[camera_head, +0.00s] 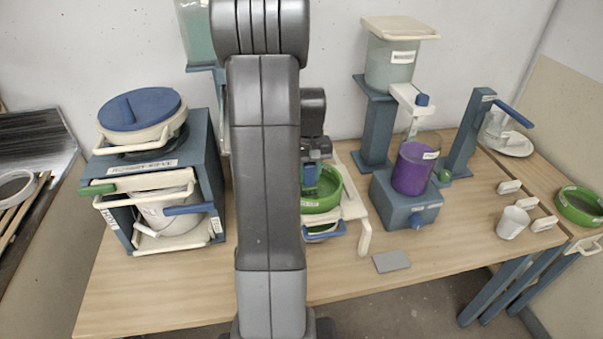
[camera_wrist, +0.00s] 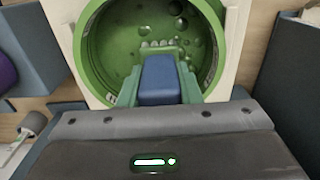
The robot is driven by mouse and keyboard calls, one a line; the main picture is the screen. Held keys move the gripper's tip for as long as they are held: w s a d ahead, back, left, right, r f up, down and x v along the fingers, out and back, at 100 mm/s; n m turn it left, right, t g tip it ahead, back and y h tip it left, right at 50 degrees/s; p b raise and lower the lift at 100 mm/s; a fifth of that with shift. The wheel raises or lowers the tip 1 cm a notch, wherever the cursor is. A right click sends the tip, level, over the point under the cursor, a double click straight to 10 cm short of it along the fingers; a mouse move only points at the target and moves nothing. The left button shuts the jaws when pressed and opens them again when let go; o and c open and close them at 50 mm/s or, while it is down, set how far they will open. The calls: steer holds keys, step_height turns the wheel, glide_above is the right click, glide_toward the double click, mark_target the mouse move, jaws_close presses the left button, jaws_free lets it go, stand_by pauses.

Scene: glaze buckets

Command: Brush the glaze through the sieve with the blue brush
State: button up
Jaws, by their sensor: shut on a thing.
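The green sieve (camera_head: 333,186) sits on a cream stand (camera_head: 352,206) on the table, beside my arm. In the wrist view the sieve (camera_wrist: 88,60) is a round green bowl, with dark round spots and bubbles inside. My gripper (camera_head: 311,178) is over the sieve and points down into it. In the wrist view my gripper (camera_wrist: 160,72) is shut on the blue brush (camera_wrist: 160,88), whose blue handle lies between the fingers. A row of pale tufts shows past the handle. I cannot tell whether the bristles touch the mesh. My arm hides part of the sieve's left side.
A blue stand with a purple glaze jar (camera_head: 412,172) is right of the sieve. A blue cabinet (camera_head: 212,165) with a lidded bucket stands left. A grey card (camera_head: 391,262) lies near the front edge. A white cup (camera_head: 512,224) and another green bowl (camera_head: 578,206) are farther right.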

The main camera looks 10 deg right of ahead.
steer(key=shift+d+f, duration=0.15)
steer(key=shift+d, duration=2.15)
steer(key=shift+a, duration=0.15)
steer(key=shift+s+a+b, duration=0.1)
steer(key=shift+s+a, duration=0.2)
steer(key=shift+a, duration=0.8)
steer(key=shift+s+a+b, duration=0.1)
steer(key=shift+s+a, duration=0.2)
steer(key=shift+a, duration=0.85)
steer(key=shift+s+a+b, duration=0.1)
steer(key=shift+s+a, duration=0.2)
steer(key=shift+a, duration=0.8)
glide_above(325, 193)
steer(key=shift+p, duration=0.3)
steer(key=shift+w+a, duration=0.15)
steer(key=shift+a, duration=1.6)
steer(key=shift+w+a, duration=0.1)
steer(key=shift+a, duration=1.65)
